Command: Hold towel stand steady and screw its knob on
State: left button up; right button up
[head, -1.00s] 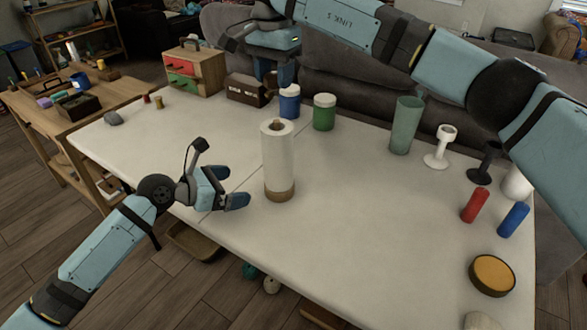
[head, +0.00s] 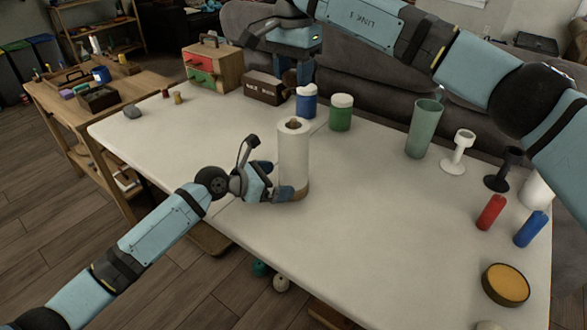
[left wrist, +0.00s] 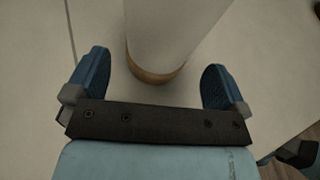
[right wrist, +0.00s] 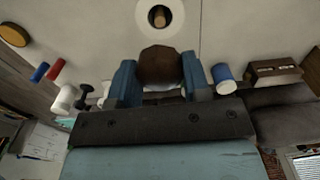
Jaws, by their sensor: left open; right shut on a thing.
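The towel stand (head: 294,155) stands upright on the white table, a white paper roll on a round wooden base. In the right wrist view its top (right wrist: 177,12) shows a wooden post end inside the roll. My left gripper (head: 278,180) is open low at the stand's left side. In the left wrist view the wooden base (left wrist: 152,77) lies between the open fingers, with a gap on each side. My right gripper (head: 304,74) is shut on the brown knob (right wrist: 160,66), behind the stand and above the table.
Behind the stand are a blue jar (head: 307,103), a green jar (head: 341,113) and a dark wooden box (head: 263,88). A green tumbler (head: 423,130), goblets and red and blue cylinders stand at right. The table's front middle is clear.

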pick_arm(q)
jog(key=shift+x, duration=1.95)
jog(key=c, duration=1.1)
pick_arm(e)
send_over(293, 120)
jog(key=shift+f, duration=2.45)
jog(key=shift+f, duration=0.95)
jog(key=shift+f, duration=0.55)
